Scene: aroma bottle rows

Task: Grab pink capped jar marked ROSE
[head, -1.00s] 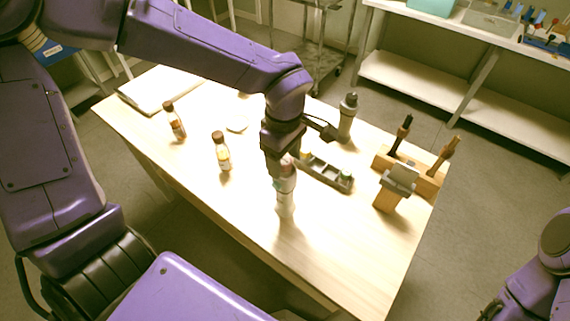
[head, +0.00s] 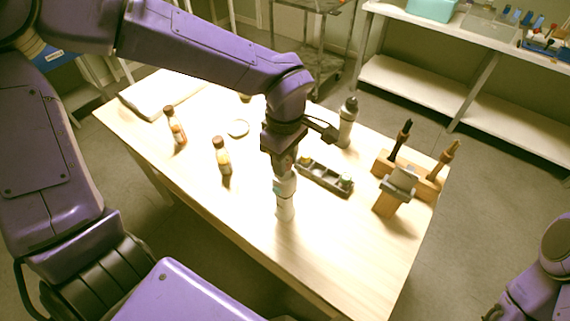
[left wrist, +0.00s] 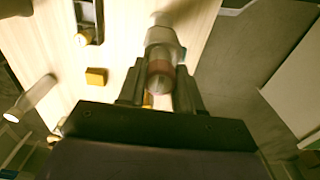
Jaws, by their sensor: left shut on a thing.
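The pink capped jar (left wrist: 160,72) is between the fingers of my left gripper (left wrist: 158,88) in the left wrist view, with its reddish-pink cap end towards the camera. In the head view the pale lower part of the jar (head: 285,207) shows upright below my left gripper (head: 284,181), near the table's front edge. The left gripper is shut on the jar, with the fingers around its upper part. The ROSE marking cannot be read, and the cap is mostly hidden in the head view. My right gripper is not seen; only part of the right arm shows at lower right.
Two brown-capped bottles (head: 222,160) (head: 175,128) stand to the left on the table (head: 330,262). A grey tray (head: 326,176) lies right of the gripper, with a grey-capped bottle (head: 347,122) behind it. A wooden tool stand (head: 395,192) is at right. The front right table area is clear.

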